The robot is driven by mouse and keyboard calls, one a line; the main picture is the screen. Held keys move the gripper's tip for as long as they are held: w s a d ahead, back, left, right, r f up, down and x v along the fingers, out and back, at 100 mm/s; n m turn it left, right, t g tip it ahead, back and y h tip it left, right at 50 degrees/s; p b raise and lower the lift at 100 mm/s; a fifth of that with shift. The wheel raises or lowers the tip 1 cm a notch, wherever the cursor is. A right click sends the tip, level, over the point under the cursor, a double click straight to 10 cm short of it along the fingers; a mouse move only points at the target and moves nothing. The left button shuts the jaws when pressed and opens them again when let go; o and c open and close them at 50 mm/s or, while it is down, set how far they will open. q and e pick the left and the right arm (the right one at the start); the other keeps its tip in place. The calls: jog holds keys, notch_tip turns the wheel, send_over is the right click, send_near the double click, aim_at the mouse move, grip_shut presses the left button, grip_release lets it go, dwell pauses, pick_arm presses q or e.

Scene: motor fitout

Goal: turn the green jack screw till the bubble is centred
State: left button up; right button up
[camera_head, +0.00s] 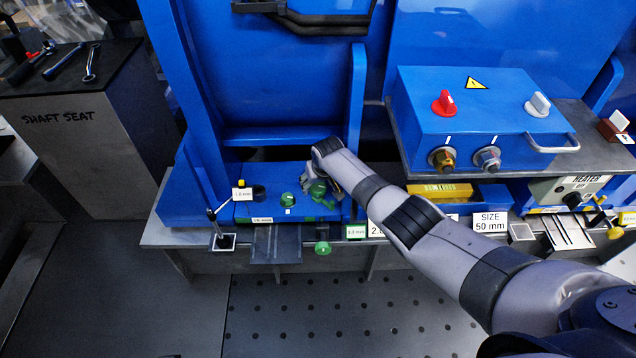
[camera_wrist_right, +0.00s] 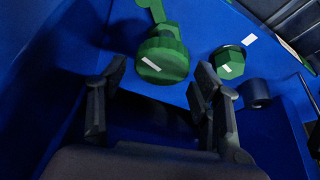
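The large ridged green knob (camera_wrist_right: 162,60), likely the jack screw, has a white mark and a green arm rising behind it. It also shows in the head view (camera_head: 318,188), partly hidden by my right gripper (camera_head: 324,184). In the wrist view my right gripper (camera_wrist_right: 160,78) is open, its two fingers apart, with the knob just beyond and between the tips. I cannot tell whether they touch it. A smaller green knob (camera_wrist_right: 228,62) with a white mark stands beside the right finger; the head view shows it too (camera_head: 288,200). I cannot make out a bubble. My left gripper is not in view.
A dark cylinder (camera_wrist_right: 255,93) stands near the smaller green knob. Another green knob (camera_head: 322,248) hangs at the bench's front edge. A blue box (camera_head: 480,110) with knobs is at right. A thin upright post (camera_head: 213,222) stands at left. Blue frame walls rise behind.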

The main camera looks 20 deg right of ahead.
jog(key=shift+o, duration=0.3)
jog(key=v, duration=0.7)
jog(key=shift+r, duration=0.2)
jog(key=shift+s, duration=0.1)
dwell(0.4)
